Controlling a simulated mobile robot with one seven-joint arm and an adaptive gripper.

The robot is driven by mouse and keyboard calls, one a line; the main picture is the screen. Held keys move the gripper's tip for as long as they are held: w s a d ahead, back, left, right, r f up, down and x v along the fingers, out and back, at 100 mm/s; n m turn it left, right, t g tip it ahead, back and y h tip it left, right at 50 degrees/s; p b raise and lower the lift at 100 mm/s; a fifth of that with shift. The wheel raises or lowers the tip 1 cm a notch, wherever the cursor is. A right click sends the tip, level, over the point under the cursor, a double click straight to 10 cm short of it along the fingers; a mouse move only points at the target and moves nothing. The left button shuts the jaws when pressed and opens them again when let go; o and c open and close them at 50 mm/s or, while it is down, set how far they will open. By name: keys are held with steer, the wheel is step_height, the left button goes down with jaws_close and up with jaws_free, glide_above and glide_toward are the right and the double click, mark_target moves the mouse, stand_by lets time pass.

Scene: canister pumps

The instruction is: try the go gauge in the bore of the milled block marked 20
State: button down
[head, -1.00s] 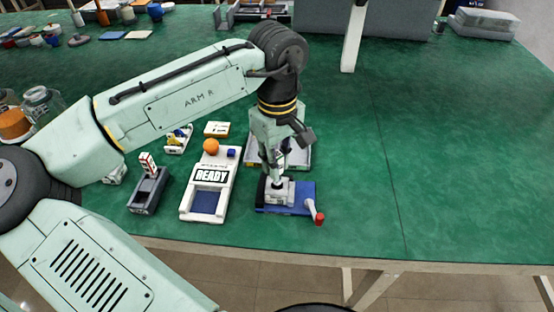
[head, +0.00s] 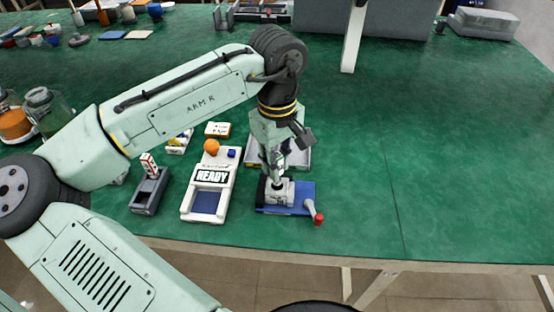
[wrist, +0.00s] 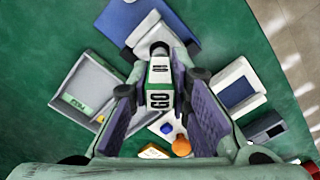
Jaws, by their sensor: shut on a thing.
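My gripper (head: 277,168) points down over the light grey milled block (head: 284,193), which sits on a blue plate (head: 300,197) with a red-knobbed lever. In the wrist view my gripper (wrist: 160,88) has its purple pads on either side of the go gauge (wrist: 158,95), a white and green piece marked GO, and is shut on it. The gauge's far dark end lies over the block (wrist: 147,30). I cannot tell how far it is in the bore, which is hidden. The block's marking is not readable.
A white panel reading READY (head: 210,178) stands left of the block, with an orange knob (head: 211,146) at its top. A dark grey holder (head: 149,191) stands farther left. A grey tray (wrist: 88,83) lies behind the block. The table to the right is clear.

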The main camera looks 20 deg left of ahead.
steer(key=shift+f+b, duration=0.85)
steer(key=shift+f, duration=0.55)
stand_by(0.4)
steer(key=shift+r, duration=0.15)
stand_by(0.7)
steer(key=shift+r+p, duration=1.2)
steer(key=shift+r+p, duration=0.75)
steer(key=shift+r, duration=1.75)
steer(key=shift+f, duration=0.1)
